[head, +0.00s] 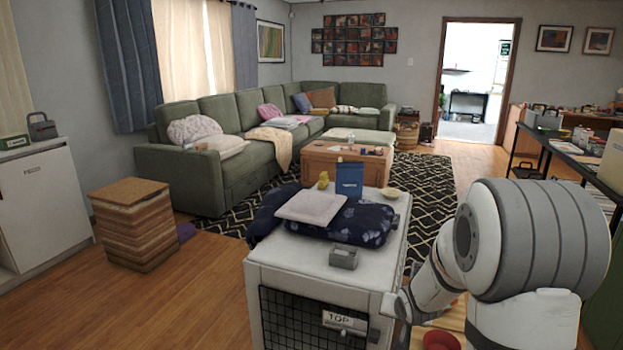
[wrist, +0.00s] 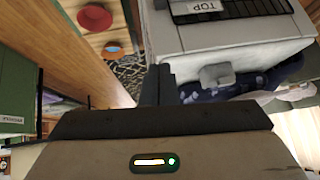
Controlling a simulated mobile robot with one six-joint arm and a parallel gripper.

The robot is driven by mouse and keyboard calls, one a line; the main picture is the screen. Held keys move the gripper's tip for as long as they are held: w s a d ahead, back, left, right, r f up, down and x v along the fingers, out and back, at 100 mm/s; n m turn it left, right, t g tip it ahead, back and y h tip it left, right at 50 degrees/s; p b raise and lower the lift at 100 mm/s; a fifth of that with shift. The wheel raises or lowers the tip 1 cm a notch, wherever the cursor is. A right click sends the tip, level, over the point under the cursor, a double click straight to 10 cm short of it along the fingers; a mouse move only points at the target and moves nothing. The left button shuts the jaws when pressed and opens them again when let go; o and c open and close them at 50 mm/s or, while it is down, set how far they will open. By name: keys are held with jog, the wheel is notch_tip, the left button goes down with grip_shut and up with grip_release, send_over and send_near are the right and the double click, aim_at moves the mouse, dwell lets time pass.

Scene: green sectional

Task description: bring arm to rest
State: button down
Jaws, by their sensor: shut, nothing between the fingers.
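My arm (head: 535,240) reaches in at the right of the head view, bent beside the right side of the white crate (head: 325,278). In the wrist view, my gripper (wrist: 157,85) points into the picture with its dark fingers together and nothing between them. The white crate also shows there at the upper right (wrist: 200,40), upside down, with its TOP label. The fingers appear close to the crate in that view; whether they touch it I cannot tell.
On the crate lie a dark patterned cloth (head: 365,222), a pale cushion (head: 311,207), a blue package (head: 349,179) and a grey box (head: 344,256). A red round thing (wrist: 95,17) is on the floor. A dark shelf (head: 570,155) stands right.

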jog(key=s+a+r+n+g+p, duration=0.1)
jog(key=s+r+p, duration=0.4)
jog(key=s+r, duration=0.7)
jog(key=s+a+r+n+g+p, duration=0.2)
jog(key=s+a+r+g+p, duration=0.2)
jog(key=s+r, duration=0.8)
jog(key=s+a+p, duration=0.1)
jog(key=s+p, duration=0.1)
jog(key=s, duration=0.1)
jog(key=shift+s+a+r+n+y, duration=0.3)
jog(key=shift+s+r, duration=0.05)
jog(key=shift+s, duration=0.05)
jog(key=c, duration=2.1)
grip_release()
jog(key=shift+c, duration=0.2)
